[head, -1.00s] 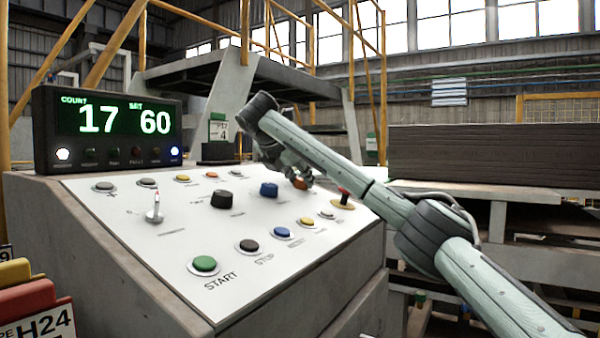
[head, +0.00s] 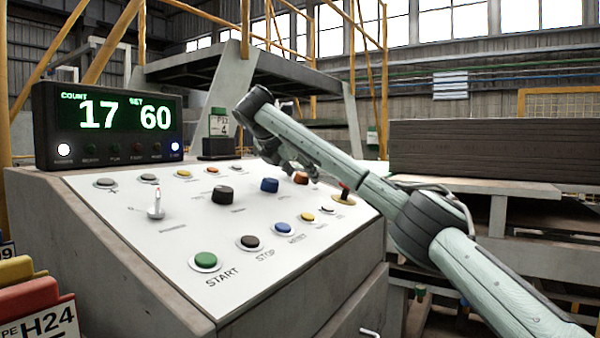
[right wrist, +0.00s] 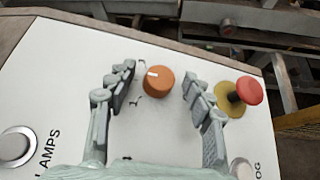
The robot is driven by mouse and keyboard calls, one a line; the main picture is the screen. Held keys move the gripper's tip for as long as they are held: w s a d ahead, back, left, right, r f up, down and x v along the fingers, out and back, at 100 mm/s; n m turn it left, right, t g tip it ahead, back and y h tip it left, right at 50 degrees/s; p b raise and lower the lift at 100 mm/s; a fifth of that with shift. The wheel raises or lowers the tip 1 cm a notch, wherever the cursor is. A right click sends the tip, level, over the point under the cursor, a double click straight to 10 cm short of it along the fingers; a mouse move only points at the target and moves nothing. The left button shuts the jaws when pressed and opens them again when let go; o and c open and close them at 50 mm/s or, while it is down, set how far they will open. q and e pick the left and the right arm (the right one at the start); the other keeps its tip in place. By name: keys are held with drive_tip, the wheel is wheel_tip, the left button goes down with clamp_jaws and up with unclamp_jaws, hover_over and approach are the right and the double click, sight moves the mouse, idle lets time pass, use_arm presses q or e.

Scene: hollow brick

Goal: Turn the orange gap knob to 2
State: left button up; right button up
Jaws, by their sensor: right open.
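The orange gap knob (head: 301,178) stands on the right part of the white sloped panel. In the right wrist view the orange knob (right wrist: 158,81) lies between and beyond the two fingers, with its white mark toward the upper left of its top. My right gripper (right wrist: 158,92) is open, with a finger on each side of the knob and space between. In the head view my right gripper (head: 300,168) is just above and behind the knob, partly hidden by my arm. Its scale marks are too small to read. My left gripper is not in view.
A red mushroom button (right wrist: 249,91) on a yellow base is close to the right finger. A blue knob (head: 269,185) and a black knob (head: 222,194) are left of the orange knob. The display (head: 108,125) reads COUNT 17, SET 60.

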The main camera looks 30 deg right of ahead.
drive_tip(key=v, duration=1.1)
drive_tip(key=shift+r, duration=0.1)
drive_tip(key=shift+s+a+r, duration=0.15)
drive_tip(key=shift+s+a, duration=0.15)
